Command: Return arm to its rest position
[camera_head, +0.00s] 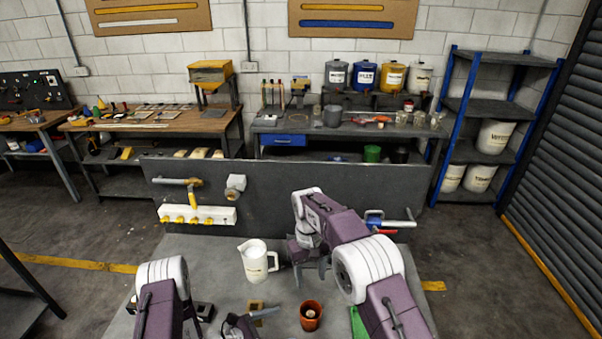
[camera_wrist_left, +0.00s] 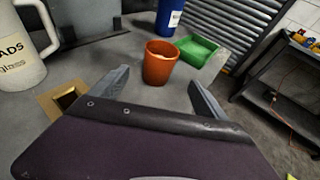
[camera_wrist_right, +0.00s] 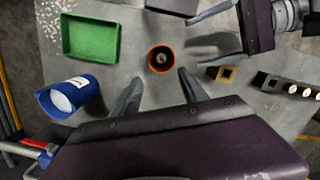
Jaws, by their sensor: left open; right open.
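My right gripper (camera_head: 311,272) hangs above the grey table in the head view. It is open and empty; its spread fingers (camera_wrist_right: 160,92) also show in the right wrist view, with the orange-brown cup (camera_wrist_right: 161,59) beyond them. My left gripper (camera_wrist_left: 160,95) is open and empty in the left wrist view, pointing toward the same cup (camera_wrist_left: 160,62), apart from it. In the head view the left gripper is only partly visible at the bottom, left of the cup (camera_head: 310,315). My left arm's forearm (camera_head: 160,300) and right arm's forearm (camera_head: 372,270) reach in from below.
A white labelled pitcher (camera_head: 257,262) stands left of the right gripper. A green tray (camera_wrist_right: 91,38) and a blue pitcher (camera_wrist_right: 70,95) stand on the table's right side. A holed wooden block (camera_wrist_right: 222,74) lies near the cup. A panel with valves (camera_head: 300,190) closes the back.

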